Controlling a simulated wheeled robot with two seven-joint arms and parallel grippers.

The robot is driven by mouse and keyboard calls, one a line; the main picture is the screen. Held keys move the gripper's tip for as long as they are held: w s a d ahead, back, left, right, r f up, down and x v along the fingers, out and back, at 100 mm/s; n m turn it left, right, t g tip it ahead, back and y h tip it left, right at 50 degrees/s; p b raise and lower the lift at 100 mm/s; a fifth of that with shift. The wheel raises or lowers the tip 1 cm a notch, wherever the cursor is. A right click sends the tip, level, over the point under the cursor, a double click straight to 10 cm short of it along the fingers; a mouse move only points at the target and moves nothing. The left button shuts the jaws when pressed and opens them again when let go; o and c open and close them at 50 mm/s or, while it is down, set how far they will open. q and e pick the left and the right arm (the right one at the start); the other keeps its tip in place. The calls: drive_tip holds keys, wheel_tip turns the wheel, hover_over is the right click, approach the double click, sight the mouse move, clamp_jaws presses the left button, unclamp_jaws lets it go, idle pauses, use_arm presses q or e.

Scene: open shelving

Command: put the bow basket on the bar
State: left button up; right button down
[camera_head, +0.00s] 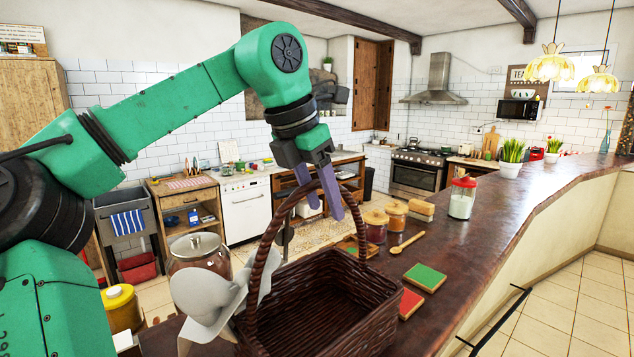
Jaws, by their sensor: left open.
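The bow basket (376,326) is dark brown wicker with a tall arched handle and a large pale bow (208,296) on its left side. It is upright over the near end of the dark wooden bar (470,245). Its lower edge is cut off by the frame, so its contact with the bar is not fully visible. My left gripper (326,212) points down at the top of the handle with its two purple fingers apart. The fingers overlap the handle in the picture; I cannot tell whether they touch it. My right gripper is not in view.
A glass jar (200,258) stands behind the bow. Beyond the basket are spice jars (376,228), a wooden spoon (407,243), a green-topped block (425,277) and a red-topped block (409,303). A red-lidded jar (461,200) stands farther along. The bar's right stretch is mostly clear.

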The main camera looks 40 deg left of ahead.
use_arm(q)
drive_tip(key=v, duration=1.4)
drive_tip(key=shift+r+p, duration=0.15)
drive_tip(key=shift+p, duration=0.2)
drive_tip(key=shift+s, duration=0.1)
